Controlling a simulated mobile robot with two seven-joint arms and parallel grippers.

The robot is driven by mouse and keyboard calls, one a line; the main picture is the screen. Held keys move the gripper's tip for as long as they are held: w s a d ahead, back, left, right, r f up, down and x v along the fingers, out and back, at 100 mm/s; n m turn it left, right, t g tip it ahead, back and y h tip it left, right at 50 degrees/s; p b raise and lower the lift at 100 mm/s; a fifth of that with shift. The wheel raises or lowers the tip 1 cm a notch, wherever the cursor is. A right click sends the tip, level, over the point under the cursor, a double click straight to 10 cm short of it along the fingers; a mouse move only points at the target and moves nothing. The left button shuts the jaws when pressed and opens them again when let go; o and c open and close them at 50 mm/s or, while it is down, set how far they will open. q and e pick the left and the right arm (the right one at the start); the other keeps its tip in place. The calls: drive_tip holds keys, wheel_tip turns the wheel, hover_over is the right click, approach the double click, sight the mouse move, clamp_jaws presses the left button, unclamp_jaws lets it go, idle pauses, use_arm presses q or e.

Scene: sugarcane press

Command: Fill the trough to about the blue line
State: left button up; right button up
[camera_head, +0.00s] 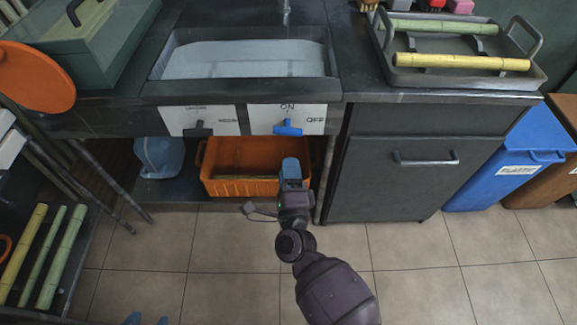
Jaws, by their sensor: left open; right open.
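The grey trough (334,62) is set into the dark counter, with a pale blue-grey surface inside; I cannot tell if this is water or the bare bottom. I can make out no blue line. A metal spout (285,12) stands above its far edge. Below its front, a blue handle (288,128) sits on a white plate marked ON and OFF. My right gripper (291,165) is open and empty, below the blue handle and in front of the orange crate. My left gripper (148,320) shows only two blue fingertips, apart, at the bottom edge.
A black handle (199,130) sits on a second plate to the left. An orange crate (240,188) and a clear blue jug (160,157) are under the counter. A tray (440,78) with cane lies at the right. A blue bin (505,165) stands beyond the cabinet.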

drive_tip(key=n+y, duration=0.5)
approach(289, 134)
drive_tip(key=d, duration=0.2)
drive_tip(key=shift+m+g+y, duration=0.3)
drive_tip(key=shift+g+y, duration=0.3)
drive_tip(key=shift+y, duration=0.1)
drive_tip(key=x, duration=1.1)
drive_tip(key=shift+a, duration=0.4)
use_arm(q)
drive_tip(key=shift+w+d+r, duration=0.15)
drive_tip(key=shift+w+r, duration=0.1)
drive_tip(key=shift+w, duration=0.3)
use_arm(e)
drive_tip(key=shift+w, duration=0.1)
